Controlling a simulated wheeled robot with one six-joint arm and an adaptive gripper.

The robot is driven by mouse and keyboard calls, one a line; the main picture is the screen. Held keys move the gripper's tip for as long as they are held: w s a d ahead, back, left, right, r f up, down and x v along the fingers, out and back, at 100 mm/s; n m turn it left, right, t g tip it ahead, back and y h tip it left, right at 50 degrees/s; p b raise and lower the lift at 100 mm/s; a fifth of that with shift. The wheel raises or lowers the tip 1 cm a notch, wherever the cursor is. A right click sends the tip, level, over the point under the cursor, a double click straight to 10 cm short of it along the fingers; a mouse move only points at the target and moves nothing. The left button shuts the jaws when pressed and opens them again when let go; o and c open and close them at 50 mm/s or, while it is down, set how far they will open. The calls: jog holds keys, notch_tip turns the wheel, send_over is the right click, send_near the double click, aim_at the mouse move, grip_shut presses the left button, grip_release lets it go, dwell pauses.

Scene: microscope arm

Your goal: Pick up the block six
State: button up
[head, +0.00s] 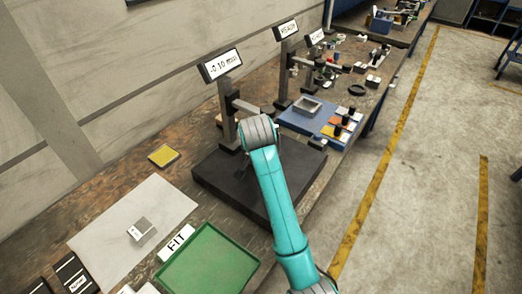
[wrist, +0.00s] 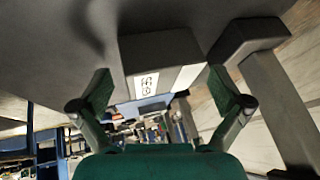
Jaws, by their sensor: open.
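A grey block (wrist: 160,52) with white label patches (wrist: 148,82) stands against a dark surface in the wrist view. Its printed marks are too small and skewed to read surely, so I cannot tell whether it is the block six. My gripper (wrist: 166,90) is open, with one green-padded finger on each side of the block's labelled end and gaps showing. Another small grey block (head: 141,231) with a white label sits on the pale sheet (head: 100,238).
A stand with a "-0.10 mm" display (head: 221,65) rises behind the plate; its post (wrist: 275,115) is close right in the wrist view. A green tray (head: 208,262) and FIT sign (head: 176,242) lie in front. A blue board (head: 300,122) with parts is farther right.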

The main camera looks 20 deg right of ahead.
jog(key=shift+d, duration=0.1)
jog(key=c, duration=1.7)
jog(key=shift+c, duration=0.2)
jog(key=shift+r, duration=0.1)
